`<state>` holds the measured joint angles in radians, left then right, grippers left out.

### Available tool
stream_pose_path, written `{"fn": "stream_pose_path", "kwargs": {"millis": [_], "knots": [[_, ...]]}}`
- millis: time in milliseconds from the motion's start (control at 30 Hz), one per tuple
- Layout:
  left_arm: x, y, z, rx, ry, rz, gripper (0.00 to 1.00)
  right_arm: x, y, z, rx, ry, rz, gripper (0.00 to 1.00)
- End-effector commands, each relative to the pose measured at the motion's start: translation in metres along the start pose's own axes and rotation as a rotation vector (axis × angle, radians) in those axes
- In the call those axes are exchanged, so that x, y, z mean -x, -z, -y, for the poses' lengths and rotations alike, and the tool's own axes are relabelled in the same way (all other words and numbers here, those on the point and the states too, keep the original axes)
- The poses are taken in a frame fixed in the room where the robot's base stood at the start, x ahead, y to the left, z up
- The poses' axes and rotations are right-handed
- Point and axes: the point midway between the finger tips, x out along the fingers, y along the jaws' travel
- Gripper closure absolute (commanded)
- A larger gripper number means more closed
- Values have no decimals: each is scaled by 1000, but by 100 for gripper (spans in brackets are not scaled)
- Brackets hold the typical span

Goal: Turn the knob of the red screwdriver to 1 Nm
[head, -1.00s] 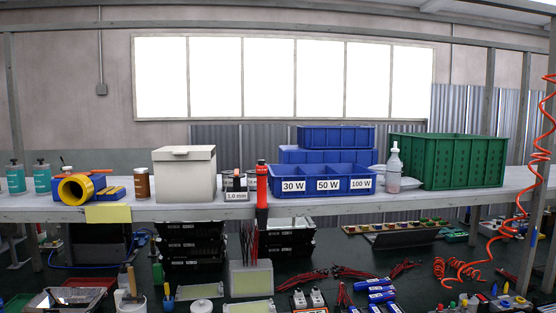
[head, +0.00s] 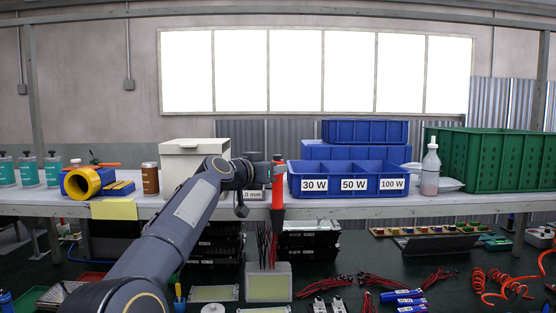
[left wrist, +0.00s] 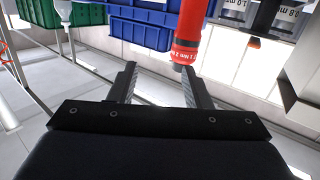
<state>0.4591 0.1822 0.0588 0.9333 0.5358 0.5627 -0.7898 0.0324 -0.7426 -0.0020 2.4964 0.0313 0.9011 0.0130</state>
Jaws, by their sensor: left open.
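The red screwdriver (head: 278,192) hangs upright at the shelf's front edge, left of the blue bins. My left gripper (head: 264,174) reaches across the shelf front to the screwdriver's upper part. In the wrist view my left gripper (left wrist: 158,68) is open and empty; the screwdriver's end is near the right fingertip, beyond the jaws. Whether they touch cannot be told. My right gripper is not in view.
Blue bins labelled 30 W, 50 W and 100 W (head: 327,185) stand just right of the screwdriver. A white box (head: 190,152) stands left, partly behind my arm. Black trays (head: 308,240) lie below the shelf.

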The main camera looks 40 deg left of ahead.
Motion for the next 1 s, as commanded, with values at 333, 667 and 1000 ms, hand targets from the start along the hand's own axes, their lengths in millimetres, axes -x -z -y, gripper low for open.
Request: {"fn": "stream_pose_path", "kwargs": {"millis": [333,667,1000], "knots": [[-32,25,32,-42,53,-78,56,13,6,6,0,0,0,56],[-80,29,34,-43,53,-77,56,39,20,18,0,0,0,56],[-89,26,35,-44,54,-79,56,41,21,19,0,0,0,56]]}}
